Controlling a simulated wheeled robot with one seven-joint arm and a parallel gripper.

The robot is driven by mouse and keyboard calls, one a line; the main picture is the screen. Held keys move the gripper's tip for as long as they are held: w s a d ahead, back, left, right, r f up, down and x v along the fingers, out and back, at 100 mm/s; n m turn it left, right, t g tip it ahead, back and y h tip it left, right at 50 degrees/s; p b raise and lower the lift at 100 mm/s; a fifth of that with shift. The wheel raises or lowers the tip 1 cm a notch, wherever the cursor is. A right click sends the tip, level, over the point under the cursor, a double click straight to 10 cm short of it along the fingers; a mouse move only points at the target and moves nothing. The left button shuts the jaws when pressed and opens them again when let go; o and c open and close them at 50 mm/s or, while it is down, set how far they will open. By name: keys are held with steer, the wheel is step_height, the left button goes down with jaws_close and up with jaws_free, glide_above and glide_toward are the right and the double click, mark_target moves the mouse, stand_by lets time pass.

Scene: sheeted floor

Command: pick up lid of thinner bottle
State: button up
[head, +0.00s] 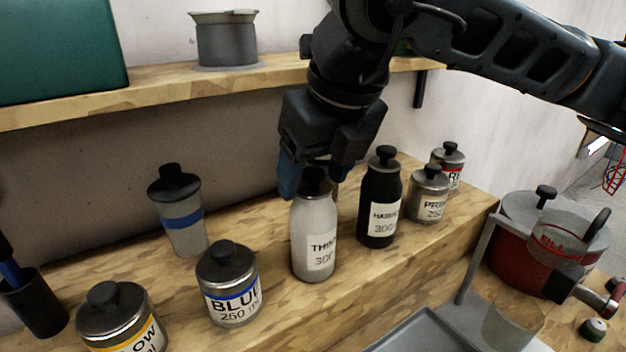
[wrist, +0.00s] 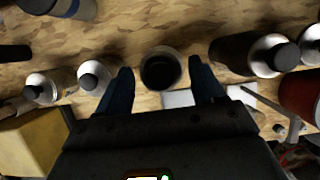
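The thinner bottle (head: 316,238) is pale grey with a white label and stands upright on the wooden bench. Its dark lid (head: 316,184) sits at the bottle's top, partly hidden by my gripper in the head view. In the wrist view a dark round top (wrist: 160,71) lies between the two fingers. My gripper (head: 312,182) points down over the bottle, its blue fingers on either side of the lid. In the wrist view my gripper (wrist: 160,85) is open, with a gap between each finger and the dark top.
The black hardener bottle (head: 380,205) stands close on the right, with the primer can (head: 428,195) beyond. The blue can (head: 229,285) and a blue-banded cup (head: 184,222) stand left. A wooden shelf (head: 150,95) runs behind. A red pot (head: 520,250) is at right.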

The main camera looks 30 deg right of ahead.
steer(key=c, duration=0.9)
steer(key=shift+r, duration=0.1)
